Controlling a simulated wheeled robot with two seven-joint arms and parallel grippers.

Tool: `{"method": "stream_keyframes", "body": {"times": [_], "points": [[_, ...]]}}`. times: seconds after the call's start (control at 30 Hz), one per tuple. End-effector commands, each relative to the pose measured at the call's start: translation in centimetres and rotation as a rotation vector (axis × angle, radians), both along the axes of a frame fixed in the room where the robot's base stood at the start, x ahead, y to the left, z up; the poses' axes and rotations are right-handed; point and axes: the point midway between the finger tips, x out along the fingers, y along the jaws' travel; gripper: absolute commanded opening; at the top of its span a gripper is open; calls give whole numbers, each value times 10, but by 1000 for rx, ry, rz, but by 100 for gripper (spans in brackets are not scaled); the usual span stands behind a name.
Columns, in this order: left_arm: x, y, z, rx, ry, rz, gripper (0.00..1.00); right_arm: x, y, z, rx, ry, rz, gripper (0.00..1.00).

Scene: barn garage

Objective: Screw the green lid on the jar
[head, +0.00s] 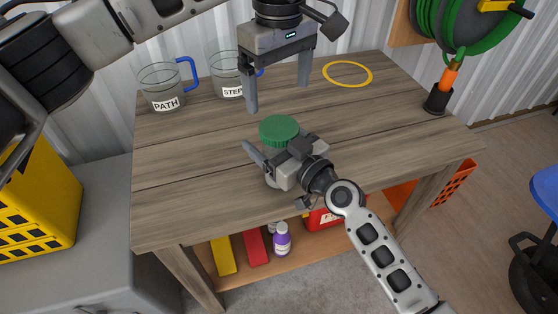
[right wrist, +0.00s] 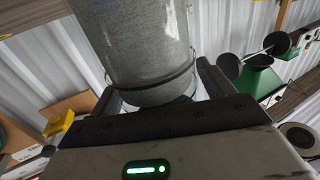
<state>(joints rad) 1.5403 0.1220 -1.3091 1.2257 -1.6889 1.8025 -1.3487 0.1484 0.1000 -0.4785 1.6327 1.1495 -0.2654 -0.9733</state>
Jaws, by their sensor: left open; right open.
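The green lid (head: 279,129) appears to sit on top of the jar near the middle of the table; whether it is threaded on cannot be told. The clear jar (right wrist: 140,42) shows large in the right wrist view, between the fingers; in the head view it is mostly hidden by the lid and my right gripper. My right gripper (head: 283,147) is open, low at the jar, with one finger on either side. My left gripper (head: 277,98) is open and empty, pointing down above and behind the lid.
Two glass mugs with blue handles, one marked PATH (head: 161,88) and one marked STEP (head: 228,76), stand at the back left of the wooden table (head: 190,200). A yellow ring (head: 347,74) lies at the back right. An orange-handled tool in a black holder (head: 438,99) is at the right edge.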

Motion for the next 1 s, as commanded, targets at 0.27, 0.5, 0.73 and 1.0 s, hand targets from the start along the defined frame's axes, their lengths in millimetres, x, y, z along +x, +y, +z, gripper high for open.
{"method": "stream_keyframes", "body": {"times": [0.27, 0.5, 0.73, 1.0], "points": [[0, 0, 0, 0, 0, 0, 89, 0, 0, 0, 0, 0, 0, 70], [0, 0, 0, 0, 0, 0, 89, 0, 0, 0, 0, 0, 0, 3], [0, 0, 0, 0, 0, 161, 89, 0, 0, 0, 0, 0, 0, 0], [0, 0, 0, 0, -1, 797, 89, 0, 0, 0, 0, 0, 0, 0]]}}
